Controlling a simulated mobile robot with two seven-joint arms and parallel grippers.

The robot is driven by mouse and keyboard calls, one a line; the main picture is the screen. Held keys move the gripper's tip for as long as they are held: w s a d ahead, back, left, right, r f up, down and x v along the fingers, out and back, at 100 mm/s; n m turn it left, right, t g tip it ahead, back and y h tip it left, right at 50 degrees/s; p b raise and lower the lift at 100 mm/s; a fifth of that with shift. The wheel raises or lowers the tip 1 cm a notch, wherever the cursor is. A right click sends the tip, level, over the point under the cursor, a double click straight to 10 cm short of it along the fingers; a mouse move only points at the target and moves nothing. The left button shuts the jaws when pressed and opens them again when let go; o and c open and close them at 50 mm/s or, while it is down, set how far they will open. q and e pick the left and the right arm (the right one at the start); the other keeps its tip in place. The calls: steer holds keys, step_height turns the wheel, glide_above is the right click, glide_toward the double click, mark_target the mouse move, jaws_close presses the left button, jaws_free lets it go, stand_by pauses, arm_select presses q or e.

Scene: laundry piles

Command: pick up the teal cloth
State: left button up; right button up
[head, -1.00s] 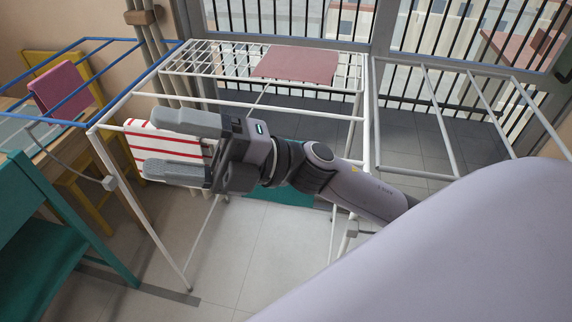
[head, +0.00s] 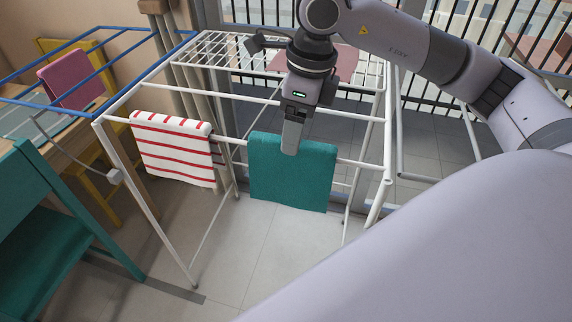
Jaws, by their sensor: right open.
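The teal cloth (head: 291,182) hangs folded over the front rail of the white drying rack (head: 150,87). My right gripper (head: 291,148) points down at the cloth's top edge, with one finger showing in front of the cloth. The other finger is hidden, so I cannot tell whether the cloth lies between the fingers or whether they touch it. My right gripper is open. My left gripper is not in view.
A red-and-white striped cloth (head: 172,148) hangs on the same rail to the left. A dusty red cloth (head: 348,65) lies on the rack's rear grid. A pink cloth (head: 70,80) hangs on a blue rack at left. A teal chair (head: 60,230) stands at front left.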

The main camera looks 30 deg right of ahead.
mark_target(292, 170)
steer(key=shift+d+f, duration=0.1)
steer(key=shift+f, duration=0.3)
steer(key=f, duration=0.4)
steer(key=a+f+p, duration=0.1)
steer(key=f, duration=0.1)
steer(key=shift+w+f, duration=0.2)
steer(key=shift+w, duration=0.1)
steer(key=c, duration=1.2)
steer(key=shift+r, duration=0.1)
